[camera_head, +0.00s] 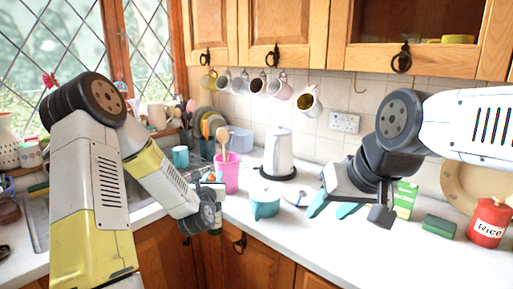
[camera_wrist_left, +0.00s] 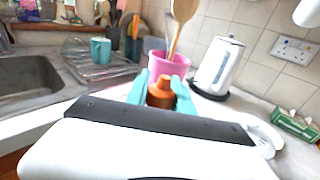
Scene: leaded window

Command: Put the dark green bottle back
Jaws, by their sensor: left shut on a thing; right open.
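My left gripper (camera_wrist_left: 161,88) has its two teal fingers closed on either side of the orange-brown cap of the bottle (camera_wrist_left: 161,95) in the left wrist view. The rest of the bottle is hidden below the cap there. In the head view only a small part of the dark bottle (camera_head: 216,231) shows beside my left wrist, near the counter's front edge. My wrist hides most of it, and I cannot tell whether its base touches the counter. My right gripper (camera_head: 332,209) is open and empty above the counter, right of the teal pot.
A pink utensil cup (camera_head: 227,173) stands just behind the left gripper. A teal pot (camera_head: 264,203), white kettle (camera_head: 279,152), green sponge (camera_head: 438,226) and red rice tin (camera_head: 489,222) stand on the counter. The sink (camera_wrist_left: 28,88) is at left. The front right counter is clear.

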